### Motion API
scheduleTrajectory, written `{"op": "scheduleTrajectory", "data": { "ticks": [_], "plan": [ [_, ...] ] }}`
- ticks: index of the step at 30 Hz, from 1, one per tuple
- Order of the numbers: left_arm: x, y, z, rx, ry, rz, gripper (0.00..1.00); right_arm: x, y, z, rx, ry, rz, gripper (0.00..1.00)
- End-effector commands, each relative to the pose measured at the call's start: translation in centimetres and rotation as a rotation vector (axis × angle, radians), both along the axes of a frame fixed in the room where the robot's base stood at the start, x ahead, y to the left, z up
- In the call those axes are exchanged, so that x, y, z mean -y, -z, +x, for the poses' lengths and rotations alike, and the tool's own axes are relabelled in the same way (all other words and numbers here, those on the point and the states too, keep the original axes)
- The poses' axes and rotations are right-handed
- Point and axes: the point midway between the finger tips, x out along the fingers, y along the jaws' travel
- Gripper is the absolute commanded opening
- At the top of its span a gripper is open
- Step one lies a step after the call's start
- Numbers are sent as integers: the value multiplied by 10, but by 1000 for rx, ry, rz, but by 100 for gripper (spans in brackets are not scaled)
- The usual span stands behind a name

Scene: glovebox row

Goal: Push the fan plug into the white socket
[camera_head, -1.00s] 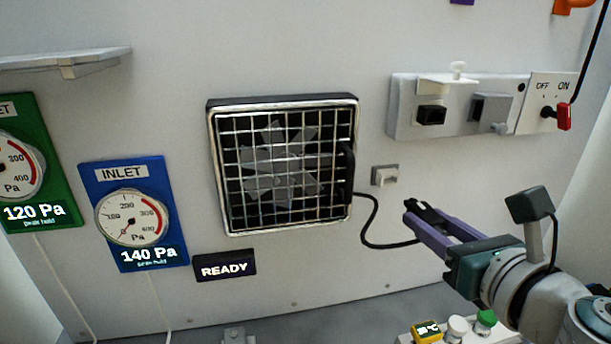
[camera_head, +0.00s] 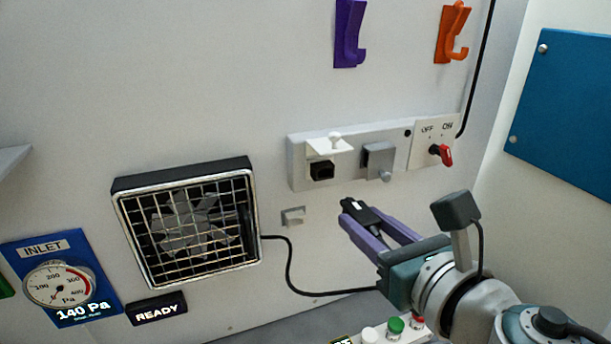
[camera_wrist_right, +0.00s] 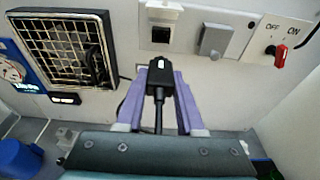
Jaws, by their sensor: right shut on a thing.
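My right gripper (camera_head: 357,213) has purple fingers and is shut on the black fan plug (camera_head: 361,217). In the right wrist view the plug (camera_wrist_right: 160,77) sits between the fingers, pointing at the panel. The plug's cord runs back to the fan (camera_head: 187,222). The white socket has a raised white lid (camera_head: 329,145) above a dark opening (camera_head: 321,171). The plug is apart from the socket, below it and a little to its right in the head view. The white lid (camera_wrist_right: 162,10) also shows in the right wrist view. My left gripper is not in view.
A grey-covered socket (camera_head: 378,161) is right of the white one, then a red OFF/ON switch (camera_head: 441,154). A small clip (camera_head: 293,216) sits on the wall below. Purple (camera_head: 349,33) and orange (camera_head: 453,32) hooks are above. Coloured buttons (camera_head: 396,326) lie under my arm.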

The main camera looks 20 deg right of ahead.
Motion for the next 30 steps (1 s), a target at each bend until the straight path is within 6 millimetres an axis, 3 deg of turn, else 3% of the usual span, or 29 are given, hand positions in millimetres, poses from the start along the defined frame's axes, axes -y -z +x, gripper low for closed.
{"op": "scheduleTrajectory", "data": {
  "ticks": [2, 16, 30],
  "plan": [
    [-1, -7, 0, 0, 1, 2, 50, -5, -7, 2, 1, -12, -3, 0],
    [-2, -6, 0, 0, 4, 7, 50, -6, -5, 7, 2, -15, -2, 0],
    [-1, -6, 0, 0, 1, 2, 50, -3, -5, 49, 2, -14, -3, 0]
  ]
}}
